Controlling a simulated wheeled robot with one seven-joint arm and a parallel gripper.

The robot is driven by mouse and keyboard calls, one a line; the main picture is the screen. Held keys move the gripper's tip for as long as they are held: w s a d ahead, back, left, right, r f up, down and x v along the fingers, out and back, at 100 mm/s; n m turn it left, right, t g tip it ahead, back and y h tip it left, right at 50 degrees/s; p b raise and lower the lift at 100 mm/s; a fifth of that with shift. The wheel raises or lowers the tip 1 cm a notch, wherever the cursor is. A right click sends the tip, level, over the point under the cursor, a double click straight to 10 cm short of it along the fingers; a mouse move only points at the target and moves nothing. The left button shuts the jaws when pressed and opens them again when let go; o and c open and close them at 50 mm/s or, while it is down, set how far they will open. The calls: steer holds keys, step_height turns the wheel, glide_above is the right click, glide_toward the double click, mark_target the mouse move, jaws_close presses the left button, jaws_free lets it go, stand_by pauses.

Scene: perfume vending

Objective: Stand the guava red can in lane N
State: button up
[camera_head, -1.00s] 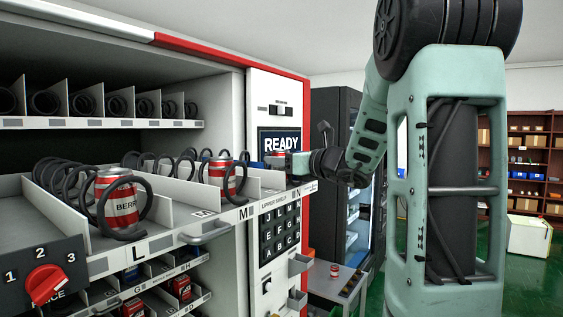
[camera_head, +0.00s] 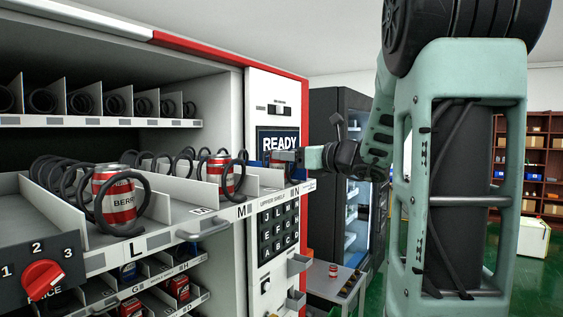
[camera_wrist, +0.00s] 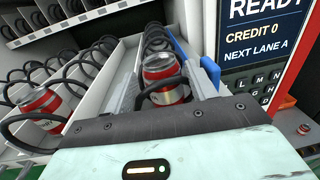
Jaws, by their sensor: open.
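A red can with a silver band (camera_wrist: 163,70) stands in the rightmost lane in view, lane N, with a dark coil in front of it. Its label is not readable. My gripper (camera_wrist: 165,88) is open, with one grey finger on each side of this can. I cannot tell whether the fingers touch it. In the head view my gripper (camera_head: 300,160) is at the lane N end of the upper shelf, and the can is mostly hidden there.
A red BERRY can (camera_head: 115,195) stands in lane L and another red can (camera_head: 221,174) in lane M, both within coils. White dividers separate the lanes. The keypad panel (camera_head: 279,230) is below the READY screen (camera_head: 279,143). A small red can (camera_head: 333,270) stands on a side table.

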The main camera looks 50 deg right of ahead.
steer(key=s+b, duration=0.3)
steer(key=s, duration=0.5)
steer(key=shift+s+b, duration=0.15)
steer(key=shift+b, duration=0.25)
